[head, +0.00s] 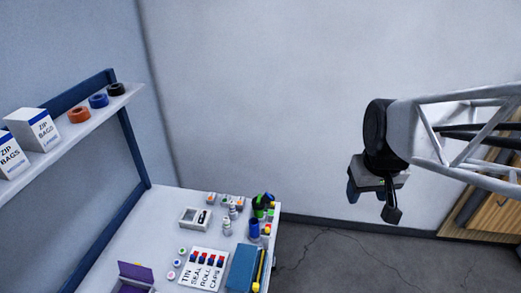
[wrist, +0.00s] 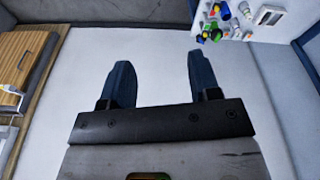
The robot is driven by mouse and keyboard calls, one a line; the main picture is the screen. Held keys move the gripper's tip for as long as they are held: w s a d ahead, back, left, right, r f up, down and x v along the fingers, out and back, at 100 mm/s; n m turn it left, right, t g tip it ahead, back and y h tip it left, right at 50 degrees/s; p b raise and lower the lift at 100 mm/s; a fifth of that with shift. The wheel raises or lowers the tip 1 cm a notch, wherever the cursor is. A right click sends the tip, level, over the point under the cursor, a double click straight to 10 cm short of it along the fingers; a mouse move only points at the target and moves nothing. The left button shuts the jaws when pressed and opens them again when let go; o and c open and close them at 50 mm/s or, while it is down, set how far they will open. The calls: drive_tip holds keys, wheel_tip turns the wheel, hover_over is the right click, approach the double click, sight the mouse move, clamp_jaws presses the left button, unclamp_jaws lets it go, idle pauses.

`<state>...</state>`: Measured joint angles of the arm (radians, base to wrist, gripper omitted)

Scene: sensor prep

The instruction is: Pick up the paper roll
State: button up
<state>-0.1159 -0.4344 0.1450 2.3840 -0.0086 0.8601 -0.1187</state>
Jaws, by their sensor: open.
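I cannot make out a paper roll for certain in either view. My gripper (head: 372,203) hangs in the air at the right of the head view, in front of the bare wall and well apart from the table. In the wrist view my gripper (wrist: 160,68) shows two blue fingers spread wide, with nothing between them. A white card (head: 201,268) printed with "TIN", "SEAL", "ROLL" and "CAPS" lies on the white table (head: 172,212). Small coloured pieces sit on the card.
The table holds a blue box (head: 241,268), a grey tray (head: 195,217), small bottles (head: 227,226), a dark blue cup (head: 254,229) and a purple box (head: 135,275). A shelf (head: 60,139) at left carries orange (head: 79,115), blue and black tape rolls and zip-bag boxes. A wooden cabinet (head: 497,219) stands at right.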

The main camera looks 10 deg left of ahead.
drive_tip(key=w+a+f+n, duration=0.3)
drive_tip(key=w+a+f, duration=0.2)
drive_tip(key=w+a, duration=0.4)
drive_tip(key=n+g, duration=0.2)
drive_tip(key=n, duration=0.7)
hover_over(226, 218)
wheel_tip(226, 218, down, 34)
drive_tip(key=shift+d+f, duration=0.1)
drive_tip(key=shift+f, duration=0.2)
drive_tip(key=shift+f, duration=1.3)
drive_tip(key=shift+f, duration=0.1)
